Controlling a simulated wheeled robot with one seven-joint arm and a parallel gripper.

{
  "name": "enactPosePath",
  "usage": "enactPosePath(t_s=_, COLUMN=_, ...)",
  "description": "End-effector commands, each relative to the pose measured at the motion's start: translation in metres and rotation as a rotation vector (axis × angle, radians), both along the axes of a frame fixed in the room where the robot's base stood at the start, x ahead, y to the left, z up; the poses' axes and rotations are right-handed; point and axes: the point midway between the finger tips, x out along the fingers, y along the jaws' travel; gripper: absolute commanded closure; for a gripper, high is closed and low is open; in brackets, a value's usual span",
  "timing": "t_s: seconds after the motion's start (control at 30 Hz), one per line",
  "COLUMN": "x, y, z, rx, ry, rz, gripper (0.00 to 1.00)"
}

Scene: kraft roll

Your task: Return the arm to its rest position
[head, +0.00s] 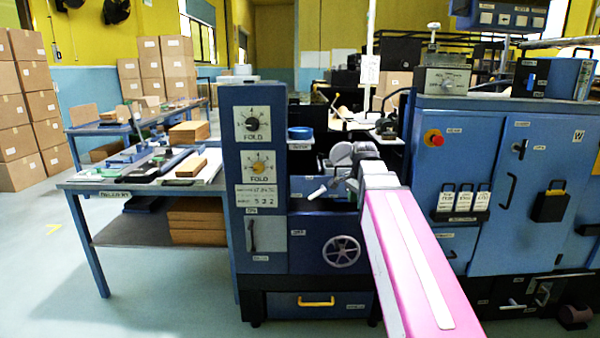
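My arm, a pink link with a pale stripe, reaches in from the lower right of the head view toward the blue folding machine (262,205). Its grey far end is in front of the machine's recess, near a white handle. My gripper's fingers cannot be made out; the far end of the arm and the machine parts around it hide them. I cannot tell whether it holds anything.
A delivery table (85,187) with papers and brown stacks stands at left. A large blue cabinet machine (485,135) with a red button stands close on the right. Cardboard boxes (20,110) are piled at far left. The floor at lower left is clear.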

Motion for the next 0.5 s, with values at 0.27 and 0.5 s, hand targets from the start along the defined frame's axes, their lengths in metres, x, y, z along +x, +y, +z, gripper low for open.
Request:
enactPosePath(t_s=0.27, x=-0.020, y=0.002, z=-0.094, rx=-0.031, ry=0.038, rz=0.272, gripper=0.62)
enactPosePath(t_s=0.5, x=-0.045, y=0.003, z=-0.168, rx=-0.050, ry=0.066, rz=0.511, gripper=0.62)
